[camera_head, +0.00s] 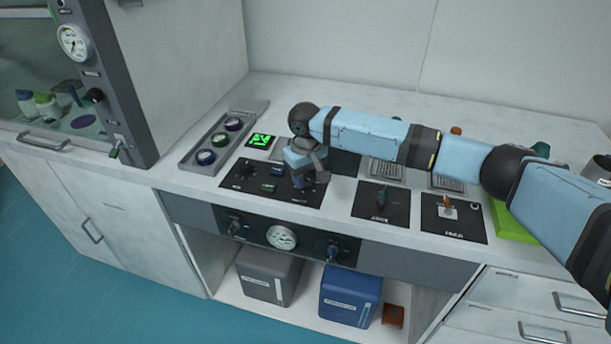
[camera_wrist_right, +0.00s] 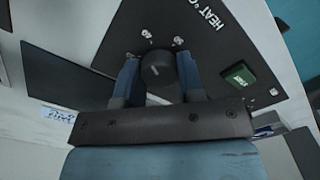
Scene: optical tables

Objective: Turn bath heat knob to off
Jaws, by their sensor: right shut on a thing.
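My right gripper (camera_head: 309,179) points down over the right part of the black control panel (camera_head: 265,199) on the bench. In the right wrist view, its two blue fingers (camera_wrist_right: 158,76) are on either side of a dark round knob (camera_wrist_right: 158,64), shut on it. The panel (camera_wrist_right: 205,50) there bears the lettering "HEAT °C", and small white marks sit beside the knob. A pale line shows on the knob's near side. In the head view the gripper hides most of this knob. My left gripper is not in view.
Another dark knob (camera_head: 247,170) and a green button (camera_head: 268,188) are on the same panel. A grey tray (camera_head: 190,165) with coloured round items stands left. Two more black panels (camera_head: 372,211) lie right. A gauge (camera_head: 282,237) and valves are on the bench front.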

